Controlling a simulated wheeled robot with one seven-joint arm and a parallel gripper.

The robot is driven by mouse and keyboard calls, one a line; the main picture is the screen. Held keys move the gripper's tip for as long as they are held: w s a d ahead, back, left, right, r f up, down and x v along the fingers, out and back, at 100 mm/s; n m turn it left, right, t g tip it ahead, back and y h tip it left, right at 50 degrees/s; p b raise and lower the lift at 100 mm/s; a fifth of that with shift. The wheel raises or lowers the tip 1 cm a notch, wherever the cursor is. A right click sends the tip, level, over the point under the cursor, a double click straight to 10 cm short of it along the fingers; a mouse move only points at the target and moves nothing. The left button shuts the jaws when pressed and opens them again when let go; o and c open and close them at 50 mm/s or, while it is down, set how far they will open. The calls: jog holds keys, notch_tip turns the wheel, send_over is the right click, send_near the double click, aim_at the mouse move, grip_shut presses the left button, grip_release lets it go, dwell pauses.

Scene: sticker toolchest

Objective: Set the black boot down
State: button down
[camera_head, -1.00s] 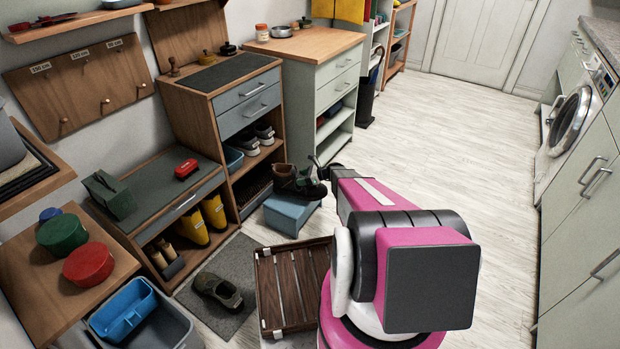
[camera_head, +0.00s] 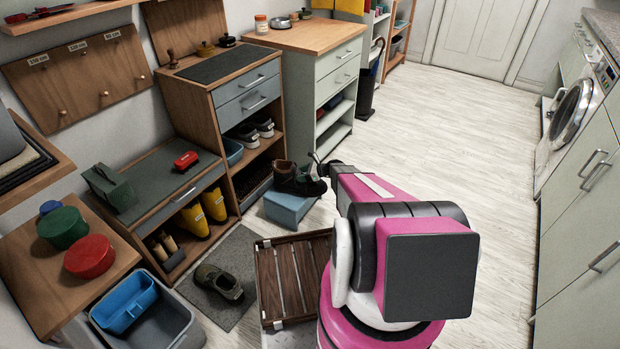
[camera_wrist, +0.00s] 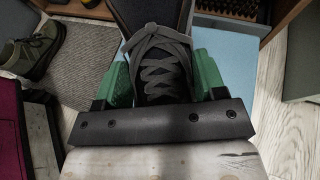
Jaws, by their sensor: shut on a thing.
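The black boot (camera_head: 287,180) is dark with grey laces and hangs at the end of my arm, over or on the blue stool (camera_head: 288,209). My gripper (camera_head: 307,178) is shut on it. In the wrist view the boot (camera_wrist: 158,70) sits between the green fingers of my gripper (camera_wrist: 160,82), laces facing the camera. The stool (camera_wrist: 230,70) shows beside and behind it there. The boot's sole is hidden, so I cannot tell whether it touches the stool.
An olive boot (camera_head: 219,283) stands on the grey mat (camera_head: 236,258). A slatted wooden rack (camera_head: 290,275) lies close to my base. A wooden shelf unit (camera_head: 232,190) with shoes stands behind the stool. The floor to the right is clear.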

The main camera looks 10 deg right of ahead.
jog(key=shift+f, duration=0.4)
jog(key=shift+c, duration=0.6)
grip_release()
